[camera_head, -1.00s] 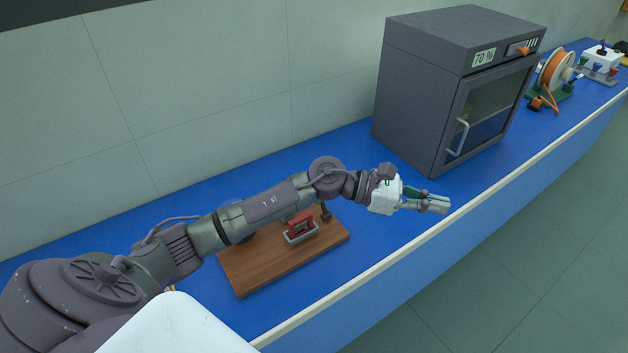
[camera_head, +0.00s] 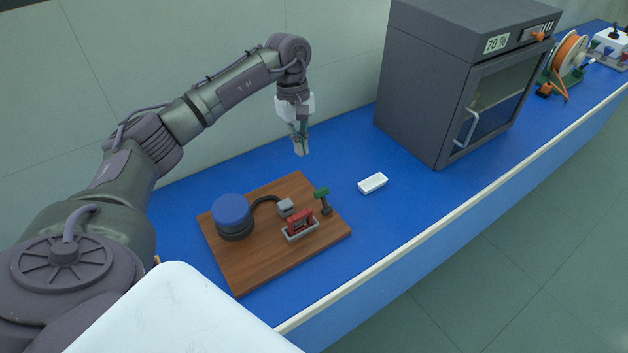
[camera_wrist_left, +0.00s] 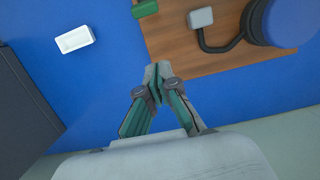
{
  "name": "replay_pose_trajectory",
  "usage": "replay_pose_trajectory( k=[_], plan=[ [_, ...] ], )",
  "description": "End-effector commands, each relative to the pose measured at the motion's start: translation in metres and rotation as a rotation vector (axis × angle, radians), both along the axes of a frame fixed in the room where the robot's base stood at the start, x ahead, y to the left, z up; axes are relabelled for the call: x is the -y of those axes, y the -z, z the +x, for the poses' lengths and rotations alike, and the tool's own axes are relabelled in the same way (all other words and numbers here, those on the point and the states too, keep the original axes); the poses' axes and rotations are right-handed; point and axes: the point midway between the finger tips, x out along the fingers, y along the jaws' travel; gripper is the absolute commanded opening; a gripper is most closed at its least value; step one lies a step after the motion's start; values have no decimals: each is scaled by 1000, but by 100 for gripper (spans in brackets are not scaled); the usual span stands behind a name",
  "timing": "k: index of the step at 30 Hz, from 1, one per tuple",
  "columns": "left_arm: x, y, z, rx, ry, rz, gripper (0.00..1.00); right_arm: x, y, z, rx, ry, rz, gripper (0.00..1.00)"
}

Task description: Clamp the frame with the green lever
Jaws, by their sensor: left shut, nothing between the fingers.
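The green lever (camera_head: 321,193) is a green handle on a dark post at the right side of a wooden board. It also shows at the top of the left wrist view (camera_wrist_left: 146,8). A red frame (camera_head: 300,223) sits in a grey holder on the board, left of and in front of the lever. My left gripper (camera_head: 301,151) points down above the blue bench, behind the board, apart from the lever. Its fingers (camera_wrist_left: 156,72) are shut with nothing between them. My right gripper is not in view.
The wooden board (camera_head: 245,275) also carries a blue-topped round device (camera_head: 231,212) with a black hose to a grey block (camera_head: 286,207). A white tray (camera_head: 372,183) lies right of the board. A grey cabinet (camera_head: 420,95) stands farther right. Blue bench around the tray is clear.

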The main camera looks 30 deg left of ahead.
Motion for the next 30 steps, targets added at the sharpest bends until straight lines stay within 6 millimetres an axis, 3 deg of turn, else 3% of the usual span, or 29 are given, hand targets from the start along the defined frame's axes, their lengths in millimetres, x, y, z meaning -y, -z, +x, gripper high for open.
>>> replay_pose_trajectory(
  k=[8, 20, 24, 30],
  plan=[
    [4, 15, -2, -4, -1, -3, 0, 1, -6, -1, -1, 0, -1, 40],
    [19, 94, -8, -3, -1, -5, 0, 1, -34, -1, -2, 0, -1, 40],
    [35, 83, -14, 2, 3, -5, 0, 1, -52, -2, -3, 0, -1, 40],
    [48, 78, -20, 1, 0, -4, 0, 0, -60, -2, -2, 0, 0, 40]
  ],
)
